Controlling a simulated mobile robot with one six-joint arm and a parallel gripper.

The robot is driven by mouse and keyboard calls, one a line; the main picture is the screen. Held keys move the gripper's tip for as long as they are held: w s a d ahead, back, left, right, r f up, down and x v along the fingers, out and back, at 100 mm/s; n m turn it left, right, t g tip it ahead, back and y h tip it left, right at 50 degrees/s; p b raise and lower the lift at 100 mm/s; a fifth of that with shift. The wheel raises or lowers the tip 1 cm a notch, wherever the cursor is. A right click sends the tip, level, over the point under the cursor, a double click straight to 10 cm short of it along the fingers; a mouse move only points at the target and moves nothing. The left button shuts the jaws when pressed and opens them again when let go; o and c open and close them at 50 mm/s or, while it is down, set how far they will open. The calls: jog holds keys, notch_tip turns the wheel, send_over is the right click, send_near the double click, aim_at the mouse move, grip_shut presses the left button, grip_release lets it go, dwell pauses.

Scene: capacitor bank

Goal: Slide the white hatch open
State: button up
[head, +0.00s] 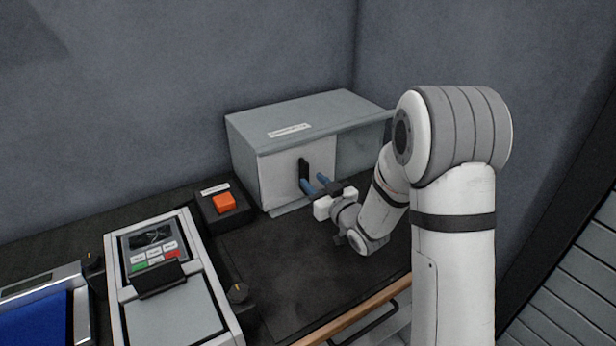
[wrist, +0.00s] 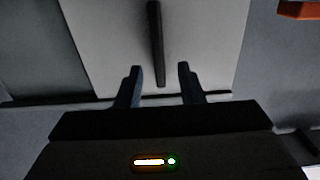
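The white hatch (head: 280,178) covers the left part of the front of a grey box (head: 300,112) in the head view. A black upright handle (head: 304,167) stands out from it. In the wrist view the hatch (wrist: 205,40) fills the upper middle, with the handle (wrist: 155,35) hanging down its centre. My gripper (head: 314,183) is in front of the hatch at the handle's lower end. Its two blue fingers are apart in the wrist view (wrist: 160,68), on either side of the line of the handle, with gaps to both sides. I see no finger touching it.
To the right of the hatch is a darker grey part of the box front (head: 360,150). An orange button (head: 225,202) on a black base stands left of the box. A keypad panel (head: 152,250) is at front left. The dark mat (head: 290,265) before the box is clear.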

aim_at(307, 176)
jog(key=shift+x, duration=1.7)
jog(key=shift+c, duration=0.2)
grip_shut()
